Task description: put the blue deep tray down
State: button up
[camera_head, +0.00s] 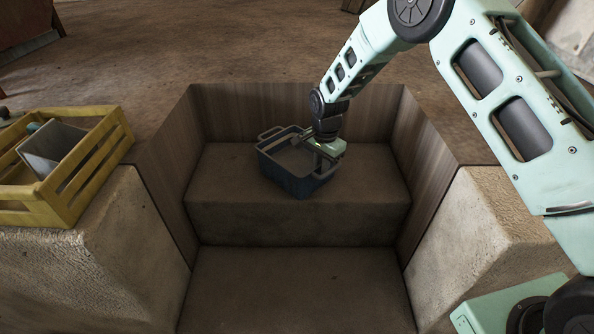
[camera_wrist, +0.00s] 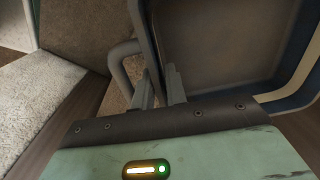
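The blue deep tray (camera_head: 288,178) is at the upper step in the recess, upright, with a handle at each end. I cannot tell whether its bottom touches the step. My gripper (camera_head: 318,158) is at its right end, pointing down. In the wrist view my gripper's two fingers (camera_wrist: 160,88) stand on either side of the wall of the blue deep tray (camera_wrist: 215,45), beside the grey handle. They look shut on that wall. The fingertips are partly hidden by the rim.
The upper step (camera_head: 380,180) has bare room right of the tray, and a lower step (camera_head: 300,285) lies in front. Wooden walls (camera_head: 425,170) close the recess on the sides and back. A yellow crate (camera_head: 85,175) holding a grey container stands on the left stone block.

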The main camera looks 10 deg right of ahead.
jog(key=shift+f, duration=0.75)
jog(key=shift+c, duration=0.3)
grip_shut()
jog(key=shift+w+r, duration=0.1)
jog(key=shift+r, duration=0.05)
dwell(0.6)
